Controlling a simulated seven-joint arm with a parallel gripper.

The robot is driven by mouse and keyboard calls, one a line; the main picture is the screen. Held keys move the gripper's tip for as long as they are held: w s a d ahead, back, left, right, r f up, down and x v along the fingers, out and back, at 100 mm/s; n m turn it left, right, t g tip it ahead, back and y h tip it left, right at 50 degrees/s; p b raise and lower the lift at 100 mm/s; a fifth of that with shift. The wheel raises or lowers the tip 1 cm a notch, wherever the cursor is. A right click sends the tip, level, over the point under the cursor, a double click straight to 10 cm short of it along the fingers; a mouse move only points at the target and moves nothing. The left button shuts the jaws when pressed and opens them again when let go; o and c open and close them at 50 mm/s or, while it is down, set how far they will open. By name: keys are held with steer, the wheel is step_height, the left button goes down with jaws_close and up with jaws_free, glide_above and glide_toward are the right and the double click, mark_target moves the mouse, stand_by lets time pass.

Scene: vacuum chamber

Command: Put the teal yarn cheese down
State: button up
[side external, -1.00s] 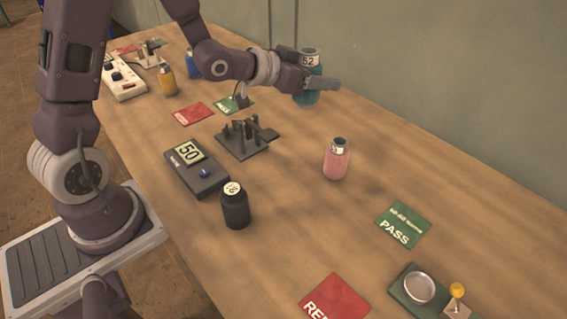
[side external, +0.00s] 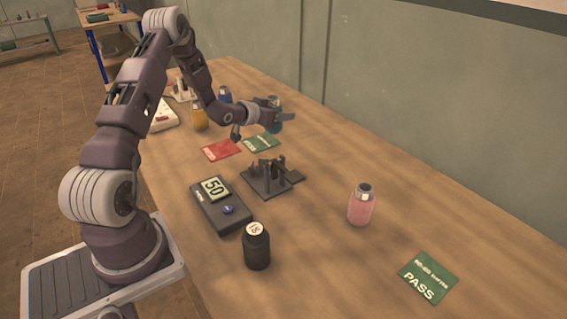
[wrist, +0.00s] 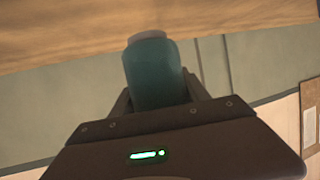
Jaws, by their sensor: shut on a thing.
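The teal yarn cheese (side external: 275,127) is a small bottle-shaped thing at the far part of the table, partly hidden by my fingers. In the wrist view the teal yarn cheese (wrist: 153,75) sits between the jaws, its pale end toward the top of the picture. My gripper (side external: 285,116) is shut on it. In the side view it appears at the back edge of the far green card (side external: 263,143). I cannot tell whether its base touches anything.
A red card (side external: 221,150) lies left of the green one. A dark pronged fixture (side external: 268,180), a display box reading 50 (side external: 221,207), a black bottle (side external: 257,250) and a pink bottle (side external: 361,205) stand nearer. A PASS card (side external: 428,277) lies front right.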

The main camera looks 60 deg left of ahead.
step_height(320, 180, down, 10)
steer(key=shift+r, duration=0.25)
steer(key=shift+f, duration=0.15)
steer(key=o, duration=1.5)
steer(key=shift+c, duration=0.2)
